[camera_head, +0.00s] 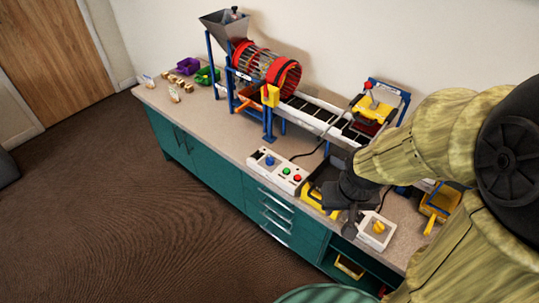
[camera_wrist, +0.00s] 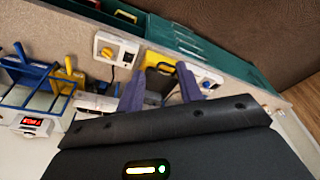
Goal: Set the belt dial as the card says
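A white box (camera_head: 368,238) with a yellow dial (camera_head: 379,227) stands near the bench's front edge; in the wrist view the yellow dial (camera_wrist: 107,52) is left of my fingers. A longer white control box (camera_head: 300,187) has a blue dial (camera_head: 270,160) and green and red buttons. The frames do not show which one is the belt dial. Small white cards (camera_head: 148,80) stand at the bench's far left, too small to read.
A machine with a grey hopper (camera_head: 224,26), red-ringed drum (camera_head: 268,65) and conveyor (camera_head: 318,117) runs along the wall. A yellow-edged black tray (camera_head: 317,199) lies near my gripper. A yellow bin (camera_head: 440,201) stands right. Purple (camera_head: 188,66) and green bins and wooden pieces sit far left.

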